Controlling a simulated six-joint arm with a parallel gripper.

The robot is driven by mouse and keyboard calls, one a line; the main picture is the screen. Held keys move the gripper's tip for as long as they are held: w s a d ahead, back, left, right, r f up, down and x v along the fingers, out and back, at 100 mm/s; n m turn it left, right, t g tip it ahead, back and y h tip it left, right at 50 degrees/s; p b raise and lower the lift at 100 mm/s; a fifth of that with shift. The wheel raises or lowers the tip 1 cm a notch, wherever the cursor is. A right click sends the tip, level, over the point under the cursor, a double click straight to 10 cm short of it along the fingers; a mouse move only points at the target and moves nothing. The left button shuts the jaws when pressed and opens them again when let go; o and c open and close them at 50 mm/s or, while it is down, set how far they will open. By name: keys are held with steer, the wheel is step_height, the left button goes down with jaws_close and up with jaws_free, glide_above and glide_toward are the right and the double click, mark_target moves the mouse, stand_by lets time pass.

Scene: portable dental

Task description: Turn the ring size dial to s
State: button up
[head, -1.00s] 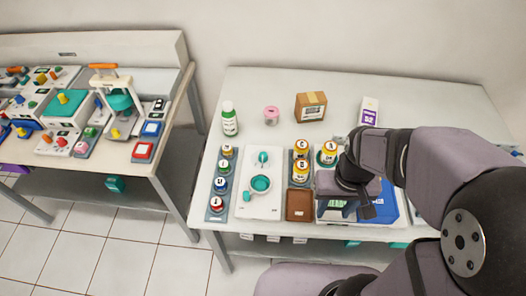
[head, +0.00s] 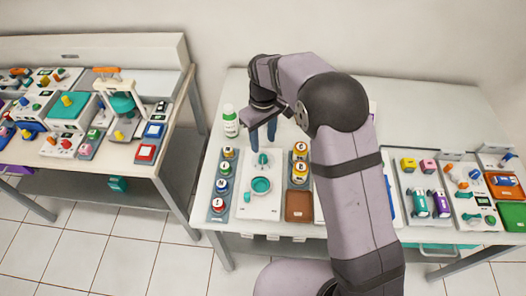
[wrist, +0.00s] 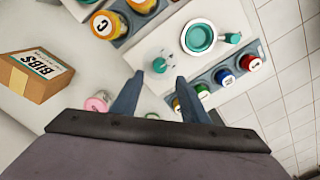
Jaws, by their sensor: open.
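A white board (head: 276,208) on the right-hand table carries a small teal knob (head: 262,160) at its back and a teal ring-shaped part (head: 261,186) nearer the front. I cannot tell which of them is the ring size dial, and no size letter is readable. In the wrist view the small knob (wrist: 163,64) shows just beyond and between my fingertips, and the ring part (wrist: 199,38) with its teal handle (wrist: 232,38) lies further off. My gripper (head: 262,132) is open and empty, fingers pointing down, above and slightly behind the small knob. It also shows in the wrist view (wrist: 160,78).
Lettered jars stand in racks left (head: 222,184) and right (head: 300,161) of the board. A green-capped bottle (head: 230,122) stands behind left. In the wrist view a pink item (wrist: 97,101) and a BIBS box (wrist: 35,72) lie near my gripper.

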mark_target(263, 156)
steer(key=shift+f+p, duration=1.1)
steer(key=shift+f, duration=2.6)
jaws_close()
